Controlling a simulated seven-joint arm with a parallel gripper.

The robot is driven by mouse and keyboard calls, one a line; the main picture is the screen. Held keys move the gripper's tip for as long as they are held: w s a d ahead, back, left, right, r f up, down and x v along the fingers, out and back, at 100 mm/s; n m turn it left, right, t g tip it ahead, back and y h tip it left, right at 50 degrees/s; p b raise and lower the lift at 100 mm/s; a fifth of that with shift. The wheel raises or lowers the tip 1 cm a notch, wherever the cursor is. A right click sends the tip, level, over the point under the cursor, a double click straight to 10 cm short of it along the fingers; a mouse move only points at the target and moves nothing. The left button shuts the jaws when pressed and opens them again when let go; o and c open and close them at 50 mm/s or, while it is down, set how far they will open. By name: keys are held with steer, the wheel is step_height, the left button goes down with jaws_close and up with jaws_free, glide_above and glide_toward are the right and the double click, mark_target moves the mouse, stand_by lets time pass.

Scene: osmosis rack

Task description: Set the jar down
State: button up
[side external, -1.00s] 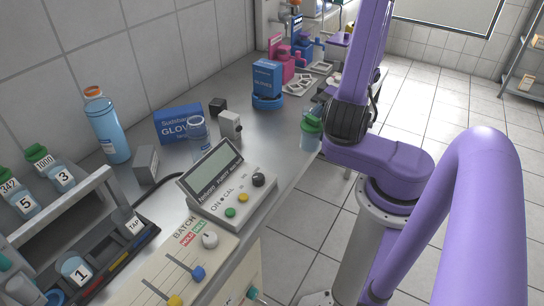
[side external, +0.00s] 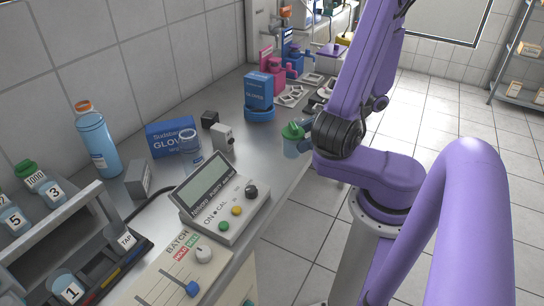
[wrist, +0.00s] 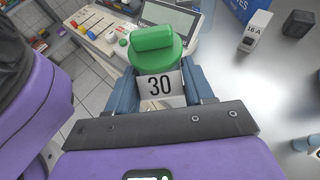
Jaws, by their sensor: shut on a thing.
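The jar (side external: 291,149) has a clear body and a green lid. In the side external view it appears upright at the counter's right edge, with its height above the counter unclear. In the wrist view its green lid (wrist: 154,40) and a white label reading 30 (wrist: 160,85) show between two blue fingers. My gripper (wrist: 163,88) is shut on the jar. In the side external view my gripper (side external: 304,127) is just right of the jar, partly hidden by my wrist.
The grey counter (side external: 262,160) has free room left of the jar. A console with a screen (side external: 220,205) stands nearer the camera. A small white box (side external: 222,138), a clear beaker (side external: 190,148) and a blue carton on a round base (side external: 259,95) stand farther in.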

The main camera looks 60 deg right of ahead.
steer(key=w+d+f, duration=0.1)
steer(key=w+f, duration=0.1)
steer(key=w, duration=0.1)
steer(key=w+d+f, duration=0.1)
steer(key=w+f, duration=0.2)
steer(key=w+d+f, duration=0.1)
steer(key=w+f, duration=0.2)
steer(key=shift+w, duration=0.35)
steer(key=shift+w+f, duration=0.2)
steer(key=shift+f, duration=1.55)
steer(key=o, duration=1)
steer(key=shift+f, duration=0.1)
steer(key=shift+o, duration=0.2)
